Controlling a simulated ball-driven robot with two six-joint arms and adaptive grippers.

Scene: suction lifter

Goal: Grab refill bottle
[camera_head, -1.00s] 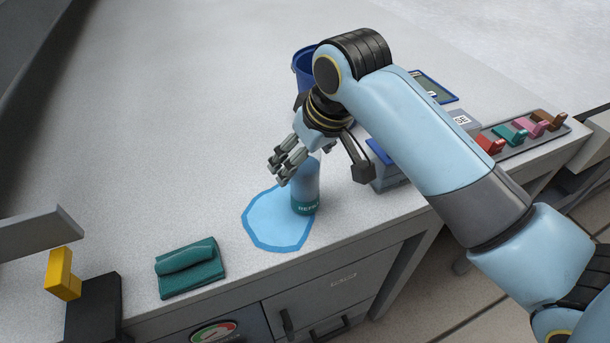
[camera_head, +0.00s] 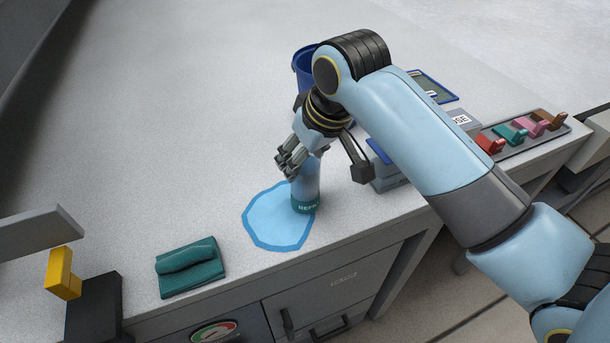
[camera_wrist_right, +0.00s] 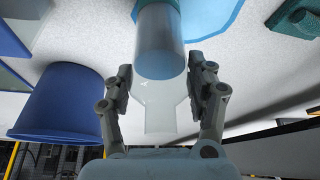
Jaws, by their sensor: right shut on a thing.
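The refill bottle (camera_head: 306,190) stands upright on the worktop at the right edge of a blue puddle-shaped patch (camera_head: 277,222). It has a light blue body and a teal band with partly hidden lettering. My right gripper (camera_head: 291,160) is at the bottle's upper part and covers its top in the head view. In the right wrist view, the fingers (camera_wrist_right: 160,88) lie on either side of the bottle (camera_wrist_right: 160,45), shut on it. My left gripper is not in view.
A folded teal cloth (camera_head: 190,268) lies left of the patch, near the front edge. A dark blue bin (camera_head: 304,68) stands behind my right gripper. The worktop at back left is clear.

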